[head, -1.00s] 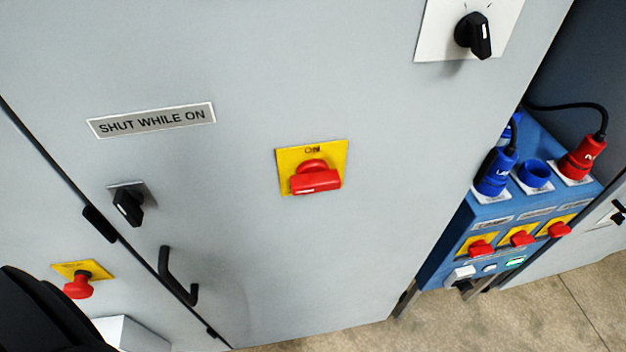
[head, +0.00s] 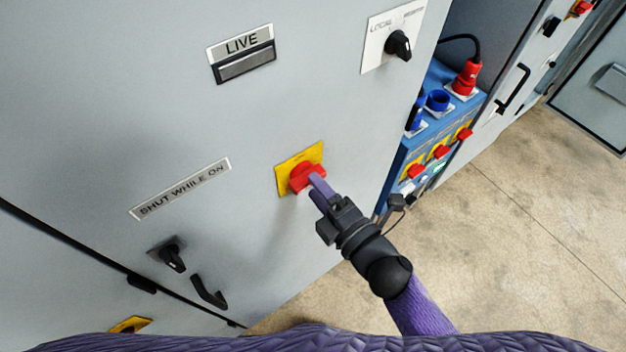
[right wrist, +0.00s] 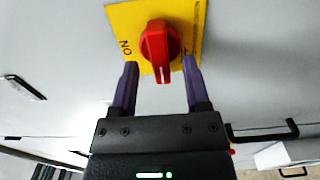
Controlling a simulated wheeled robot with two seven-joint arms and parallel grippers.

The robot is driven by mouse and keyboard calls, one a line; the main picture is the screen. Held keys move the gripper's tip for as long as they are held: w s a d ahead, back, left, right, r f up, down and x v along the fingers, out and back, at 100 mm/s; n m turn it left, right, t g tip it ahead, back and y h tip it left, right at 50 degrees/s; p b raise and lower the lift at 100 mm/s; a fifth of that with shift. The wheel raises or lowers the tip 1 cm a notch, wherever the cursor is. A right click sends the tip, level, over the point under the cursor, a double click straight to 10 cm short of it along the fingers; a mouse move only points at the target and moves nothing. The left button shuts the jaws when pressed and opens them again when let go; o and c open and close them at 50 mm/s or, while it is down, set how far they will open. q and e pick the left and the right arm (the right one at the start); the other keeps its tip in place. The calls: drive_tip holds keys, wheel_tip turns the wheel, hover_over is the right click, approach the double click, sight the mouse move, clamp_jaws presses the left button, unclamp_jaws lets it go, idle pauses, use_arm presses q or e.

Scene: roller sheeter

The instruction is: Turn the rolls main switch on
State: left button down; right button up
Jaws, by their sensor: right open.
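The switch is a red rotary knob (head: 307,177) on a yellow plate (head: 288,162), on the grey cabinet door. In the right wrist view the knob (right wrist: 160,50) has its white mark pointing down, while the word ON on the yellow plate (right wrist: 125,18) stands at the left, a quarter turn from the mark. My right gripper (head: 318,187) reaches up to the knob. In the right wrist view its open fingers (right wrist: 160,66) stand on either side of the knob's lower end, with visible gaps; contact is not visible. My left gripper is out of view.
A LIVE plate (head: 241,54), a LOCAL selector (head: 398,45), a SHUT WHILE ON label (head: 180,188), a black knob (head: 170,256) and a door handle (head: 208,291) surround the switch. A blue socket box (head: 402,160) stands right. Floor (head: 530,220) is clear at right.

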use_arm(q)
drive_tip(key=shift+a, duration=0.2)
use_arm(e)
drive_tip(key=shift+w+a, duration=0.4)
drive_tip(key=shift+w, duration=0.15)
drive_tip(key=shift+c, duration=0.2)
clamp_jaws()
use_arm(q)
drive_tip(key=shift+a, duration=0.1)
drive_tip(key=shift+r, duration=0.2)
use_arm(e)
drive_tip(key=shift+m, duration=0.3)
use_arm(q)
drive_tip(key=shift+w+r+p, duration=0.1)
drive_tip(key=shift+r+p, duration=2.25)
drive_tip(key=shift+p, duration=0.2)
use_arm(e)
drive_tip(key=shift+m, duration=8.6)
